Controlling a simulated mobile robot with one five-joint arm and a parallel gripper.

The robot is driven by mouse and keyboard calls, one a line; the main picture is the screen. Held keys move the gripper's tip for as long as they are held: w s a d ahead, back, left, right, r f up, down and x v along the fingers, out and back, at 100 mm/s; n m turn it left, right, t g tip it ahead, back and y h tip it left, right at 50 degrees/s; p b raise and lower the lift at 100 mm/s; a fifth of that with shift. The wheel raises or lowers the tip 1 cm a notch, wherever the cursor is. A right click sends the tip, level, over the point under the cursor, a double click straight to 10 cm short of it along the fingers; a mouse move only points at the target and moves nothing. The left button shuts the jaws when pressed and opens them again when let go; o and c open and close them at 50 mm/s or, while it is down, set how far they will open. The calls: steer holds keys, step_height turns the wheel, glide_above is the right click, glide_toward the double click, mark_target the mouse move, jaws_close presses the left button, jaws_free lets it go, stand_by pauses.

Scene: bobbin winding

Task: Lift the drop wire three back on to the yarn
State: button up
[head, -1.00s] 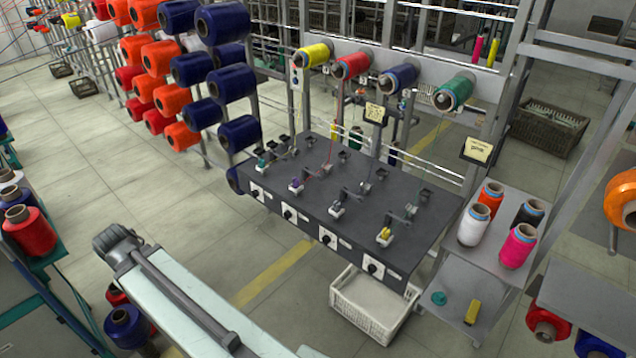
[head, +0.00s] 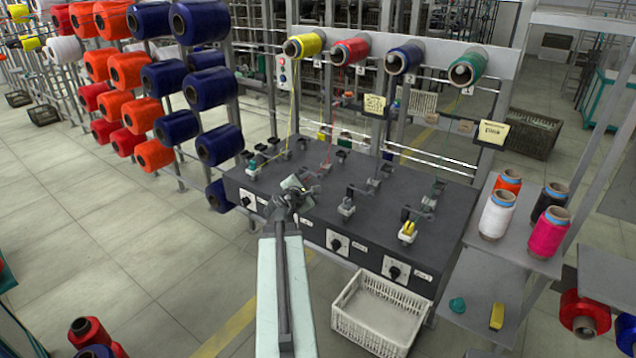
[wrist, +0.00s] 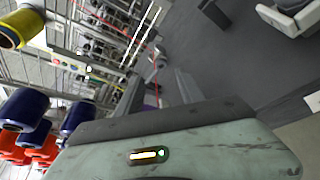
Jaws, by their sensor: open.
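Four winding stations stand in a row on the dark bench (head: 300,235). The third from the left has a small grey-white unit (head: 347,207) with a dark post behind it, below the blue yarn package (head: 404,57). Its drop wire is too small to make out. My gripper (head: 297,185) is open over the second station, left of the third, and partly hides that station. In the wrist view, the open gripper's fingers (wrist: 165,88) point across the dark bench top, with a purple part (wrist: 150,100) and red yarn (wrist: 154,62) close by. Nothing shows held.
Yellow, red and green packages (head: 467,68) hang on the same rail. The fourth station (head: 407,232) has a yellow bobbin. A white crate (head: 345,310) is below the bench front; a shelf with cones (head: 497,214) stands right. Blue packages (head: 210,88) crowd the left.

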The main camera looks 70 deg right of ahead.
mark_target(320, 177)
steer(key=b+x, duration=0.2)
steer(key=x, duration=0.5)
steer(key=shift+s+d+f, duration=0.15)
steer(key=shift+s+d, duration=0.05)
steer(key=shift+d, duration=0.15)
jaws_close()
steer(key=shift+a, duration=0.1)
stand_by(0.8)
